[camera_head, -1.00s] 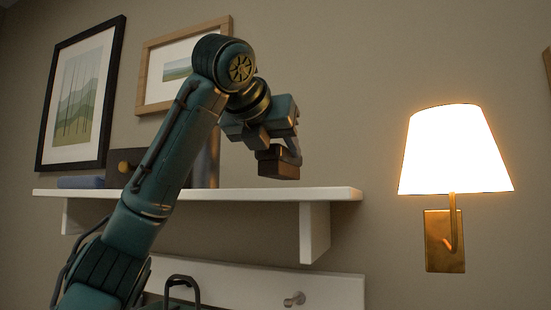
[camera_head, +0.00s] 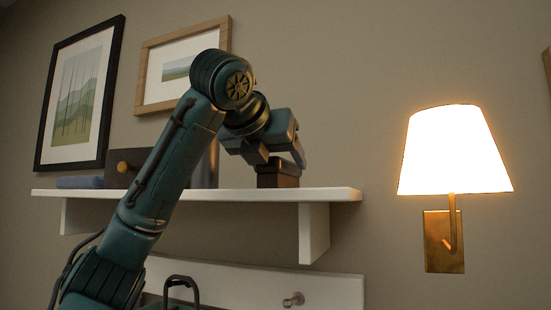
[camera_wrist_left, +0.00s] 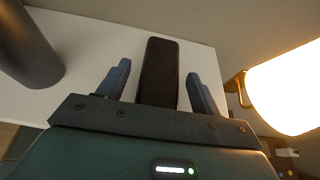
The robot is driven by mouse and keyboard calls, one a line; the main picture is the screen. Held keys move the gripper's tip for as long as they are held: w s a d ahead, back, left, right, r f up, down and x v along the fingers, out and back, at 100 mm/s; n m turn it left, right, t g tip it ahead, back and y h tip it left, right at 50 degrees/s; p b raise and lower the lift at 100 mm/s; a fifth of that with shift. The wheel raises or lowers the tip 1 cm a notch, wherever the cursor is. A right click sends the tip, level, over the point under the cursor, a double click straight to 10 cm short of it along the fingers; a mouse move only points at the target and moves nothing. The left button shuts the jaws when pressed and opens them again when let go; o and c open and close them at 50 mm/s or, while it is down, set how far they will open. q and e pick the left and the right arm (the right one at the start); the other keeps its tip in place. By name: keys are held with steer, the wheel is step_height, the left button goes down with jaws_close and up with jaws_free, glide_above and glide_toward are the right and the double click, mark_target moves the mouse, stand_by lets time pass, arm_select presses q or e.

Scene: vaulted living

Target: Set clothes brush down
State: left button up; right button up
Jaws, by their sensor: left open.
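The clothes brush (camera_head: 278,176) is a dark brown block on the right part of the white wall shelf (camera_head: 330,194). It appears to rest on the shelf top. In the left wrist view the brush (camera_wrist_left: 159,62) is a long dark bar between the two blue fingers, with a gap on each side. My left gripper (camera_head: 282,158) is open around the brush, reaching in from above it in the head view. My right gripper is in neither view.
A grey cylinder (camera_wrist_left: 28,50) stands left of the gripper in the left wrist view. A brown box (camera_head: 122,166) and a blue item (camera_head: 80,182) are further left on the shelf. A lit wall lamp (camera_head: 455,150) is to the right. The shelf's right end is clear.

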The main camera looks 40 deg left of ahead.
arm_select(q)
steer(key=shift+r, duration=0.15)
steer(key=shift+s+d, duration=0.1)
steer(key=shift+s, duration=0.25)
steer(key=b+v, duration=0.1)
steer(key=v, duration=1)
steer(key=shift+s+b, duration=0.2)
steer(key=shift+b, duration=0.2)
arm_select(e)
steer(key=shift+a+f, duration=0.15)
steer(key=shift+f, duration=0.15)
